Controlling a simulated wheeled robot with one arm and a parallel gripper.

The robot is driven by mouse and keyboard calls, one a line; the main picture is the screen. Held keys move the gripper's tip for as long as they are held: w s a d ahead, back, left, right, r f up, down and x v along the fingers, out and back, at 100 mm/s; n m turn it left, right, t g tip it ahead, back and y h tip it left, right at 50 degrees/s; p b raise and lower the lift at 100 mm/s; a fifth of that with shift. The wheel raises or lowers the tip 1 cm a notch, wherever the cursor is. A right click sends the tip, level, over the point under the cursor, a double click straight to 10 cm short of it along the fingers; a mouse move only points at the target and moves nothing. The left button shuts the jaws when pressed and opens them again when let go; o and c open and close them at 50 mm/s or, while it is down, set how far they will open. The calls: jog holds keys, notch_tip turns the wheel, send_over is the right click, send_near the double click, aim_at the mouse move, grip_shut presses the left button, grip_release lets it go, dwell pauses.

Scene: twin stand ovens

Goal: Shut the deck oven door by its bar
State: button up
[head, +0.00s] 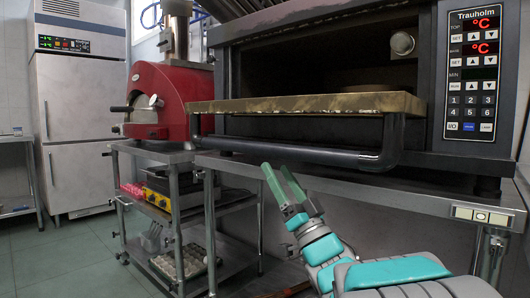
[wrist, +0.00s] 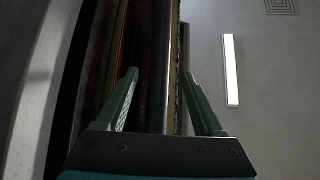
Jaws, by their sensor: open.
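The deck oven door (head: 310,104) is open, swung down to lie about level in front of the oven mouth. Its dark bar (head: 290,152) runs along the front, held below the door edge by a bent bracket at each end. My gripper (head: 275,167) is open and empty, with its green fingertips just under the middle of the bar. In the wrist view the bar (wrist: 158,75) lies in line with the gap between the open fingers (wrist: 158,72). The door edge (wrist: 175,60) shows beside it. I cannot tell whether the fingertips touch the bar.
The oven's control panel (head: 477,75) is at the right. A steel stand (head: 440,205) bears the oven. A red oven (head: 171,95) stands at left on a steel cart (head: 165,160) with goods on its shelves. A tall steel cabinet (head: 83,115) stands farther back. The left floor (head: 60,260) is clear.

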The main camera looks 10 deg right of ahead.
aim_at(265, 149)
jog(key=shift+x, duration=3.8)
grip_shut()
